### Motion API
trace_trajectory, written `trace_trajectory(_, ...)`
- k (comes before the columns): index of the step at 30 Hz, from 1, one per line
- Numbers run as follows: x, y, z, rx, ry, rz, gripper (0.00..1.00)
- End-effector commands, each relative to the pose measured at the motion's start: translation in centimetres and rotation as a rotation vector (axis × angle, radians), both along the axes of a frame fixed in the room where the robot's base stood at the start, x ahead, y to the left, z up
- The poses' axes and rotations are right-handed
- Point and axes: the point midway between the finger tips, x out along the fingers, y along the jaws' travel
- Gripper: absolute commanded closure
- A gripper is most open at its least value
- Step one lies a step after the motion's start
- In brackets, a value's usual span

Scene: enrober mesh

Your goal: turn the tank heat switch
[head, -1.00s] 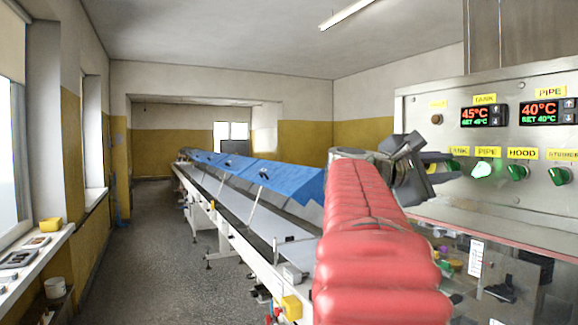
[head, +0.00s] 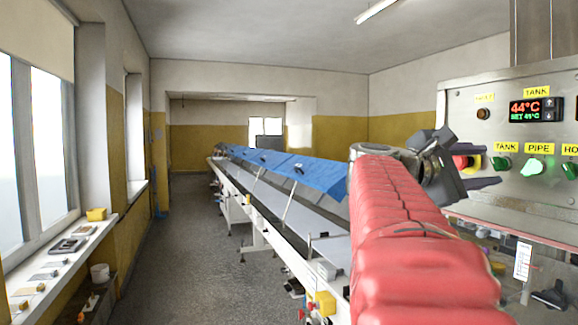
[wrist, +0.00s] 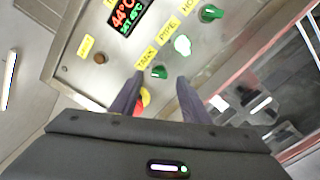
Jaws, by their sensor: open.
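The tank heat switch (head: 502,163) is a green knob under the yellow TANK label on the steel panel (head: 465,103) at the right of the head view. In the wrist view the tank heat switch (wrist: 158,72) lies just beyond my fingertips, in line with the gap between them. My gripper (head: 492,170) is open and empty, its dark fingers pointing at the panel. In the wrist view my gripper (wrist: 159,82) spreads its two fingers on either side of the line to the knob. No contact shows. The tank display (head: 536,109) reads 44°C in red.
A red and yellow button (wrist: 144,97) is partly behind my left finger in the wrist view. The brightly lit pipe switch (head: 532,166) and the hood switch (head: 570,170) sit right of the tank switch. A long conveyor (head: 268,213) runs away on the left.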

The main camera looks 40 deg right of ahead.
Motion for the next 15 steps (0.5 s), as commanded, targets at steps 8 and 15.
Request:
trace_trajectory(8, 1.6, 3.3, 0.0, 0.001, 0.0, 0.003, 0.58)
trace_trajectory(15, 2.7, 5.9, -0.1, 0.001, 0.0, 0.004, 0.58)
